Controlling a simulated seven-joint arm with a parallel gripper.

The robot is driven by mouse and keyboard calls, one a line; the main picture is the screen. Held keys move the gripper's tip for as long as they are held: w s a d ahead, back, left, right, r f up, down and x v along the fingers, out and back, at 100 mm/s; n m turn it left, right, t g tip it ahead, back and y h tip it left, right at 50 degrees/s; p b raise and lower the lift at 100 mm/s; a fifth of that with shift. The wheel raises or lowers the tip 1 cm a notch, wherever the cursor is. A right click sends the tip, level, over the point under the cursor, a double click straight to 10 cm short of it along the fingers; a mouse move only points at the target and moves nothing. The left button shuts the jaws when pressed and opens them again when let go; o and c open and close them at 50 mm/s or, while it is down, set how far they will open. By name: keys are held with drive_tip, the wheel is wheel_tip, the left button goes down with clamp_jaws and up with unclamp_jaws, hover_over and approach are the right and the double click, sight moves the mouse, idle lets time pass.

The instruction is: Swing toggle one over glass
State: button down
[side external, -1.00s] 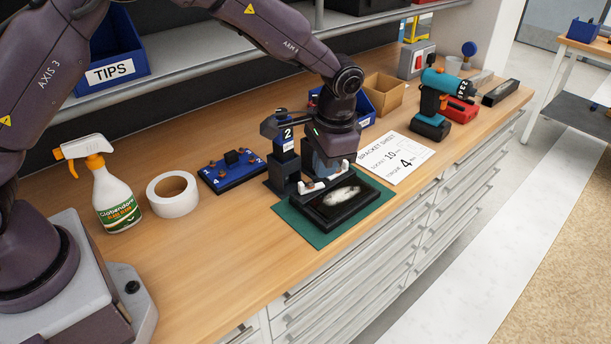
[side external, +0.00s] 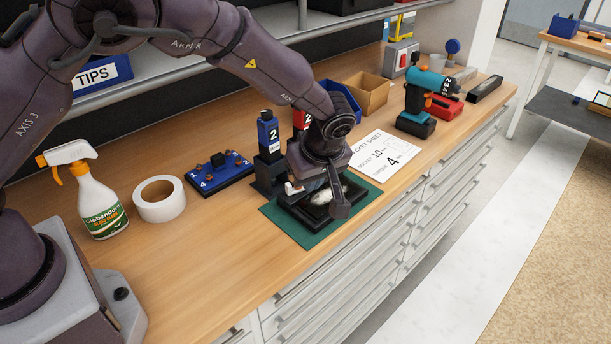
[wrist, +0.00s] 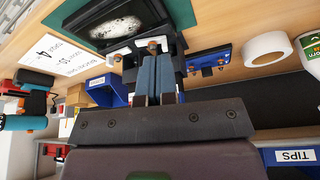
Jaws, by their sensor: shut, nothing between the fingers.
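A black frame (wrist: 70,22) with a dark pane holding a pale oval lies on a green mat (side external: 288,228). In the wrist view, white fittings with orange bolts (wrist: 118,57) sit along the frame's near edge; one white piece also shows in the side view (side external: 293,188). I cannot tell which fitting is toggle one. My gripper (wrist: 156,62) is shut and empty, its blue-grey fingertips beside the fittings. Whether they touch is unclear. In the side view my wrist hides the fingers and much of the frame.
A blue block marked 2 (side external: 268,136) and a red one (side external: 301,119) stand behind the frame. A blue numbered tray (side external: 219,171), white tape roll (side external: 159,199) and spray bottle (side external: 101,203) are left. A paper sheet (side external: 385,155) and drill (side external: 420,98) are right. The front left bench is clear.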

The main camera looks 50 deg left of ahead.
sight(287, 194)
drive_tip(key=x, duration=0.7)
drive_tip(key=shift+a+f, duration=0.15)
drive_tip(key=shift+f, duration=0.1)
drive_tip(key=shift+w+a+f, duration=0.1)
drive_tip(key=shift+w+a, duration=0.05)
drive_tip(key=shift+a, duration=0.45)
drive_tip(key=shift+w+a+f, duration=0.1)
drive_tip(key=shift+w+a, duration=0.1)
drive_tip(key=shift+a, duration=0.4)
drive_tip(key=shift+w+a, duration=0.25)
drive_tip(key=shift+a, duration=0.55)
